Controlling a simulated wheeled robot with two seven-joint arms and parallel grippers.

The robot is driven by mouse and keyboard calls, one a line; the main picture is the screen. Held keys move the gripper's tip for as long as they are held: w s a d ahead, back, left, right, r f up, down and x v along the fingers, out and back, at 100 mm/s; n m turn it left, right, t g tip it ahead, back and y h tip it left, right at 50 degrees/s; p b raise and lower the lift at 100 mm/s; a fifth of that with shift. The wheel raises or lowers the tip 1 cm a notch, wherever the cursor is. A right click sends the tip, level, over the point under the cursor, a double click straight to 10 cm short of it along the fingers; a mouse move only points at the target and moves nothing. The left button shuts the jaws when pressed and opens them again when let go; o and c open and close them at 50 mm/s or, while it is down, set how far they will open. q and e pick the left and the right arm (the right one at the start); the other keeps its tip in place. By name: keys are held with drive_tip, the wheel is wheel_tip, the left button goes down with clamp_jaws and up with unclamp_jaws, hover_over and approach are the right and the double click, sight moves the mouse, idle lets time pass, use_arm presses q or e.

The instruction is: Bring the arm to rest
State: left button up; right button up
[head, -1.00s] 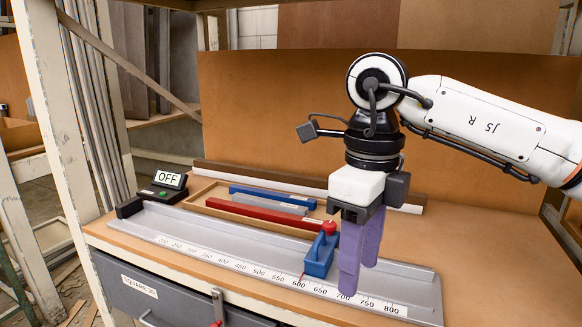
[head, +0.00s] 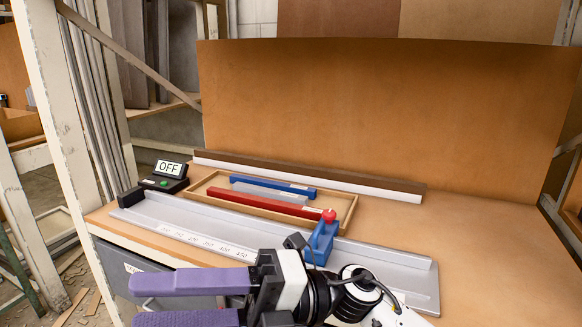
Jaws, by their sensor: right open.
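My right gripper (head: 188,299) is at the bottom of the head view, low in front of the bench. Its two purple fingers point left, lie apart and hold nothing. My right arm hides part of the ruler rail (head: 215,236) and much of the drawer front. A blue sliding stop (head: 321,243) with a red knob (head: 329,215) stands on the rail, just behind my gripper's wrist. My left gripper is out of view.
A wooden tray (head: 346,216) holds a blue bar (head: 272,186), a grey bar (head: 268,194) and a red bar (head: 262,203). The bench top (head: 480,240) is clear on the right.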

drive_tip(key=w+d+m+t+y, duration=0.35)
drive_tip(key=w+m+t, duration=0.25)
drive_tip(key=m+t, duration=0.35)
drive_tip(key=w+d+f+m+t+h, duration=0.3)
drive_tip(key=d+f+m+t+h, duration=0.35)
drive_tip(key=f+m, duration=0.35)
drive_tip(key=w+d+f+m+t+h, duration=0.3)
drive_tip(key=d+f+m+t+h, duration=0.35)
drive_tip(key=f+m, duration=0.35)
drive_tip(key=s+d+f+m+g+h, duration=0.3)
drive_tip(key=s+d+f, duration=0.3)
drive_tip(key=s+f, duration=0.3)
drive_tip(key=s+d+f+m+g+h, duration=0.4)
drive_tip(key=s+f, duration=0.6)
drive_tip(key=f, duration=0.5)
drive_tip(key=d+m+g+p, duration=0.1)
drive_tip(key=d+m, duration=0.1)
drive_tip(key=shift+s+d+f, duration=0.15)
drive_tip(key=shift+d+f, duration=0.15)
drive_tip(key=shift+d, duration=0.1)
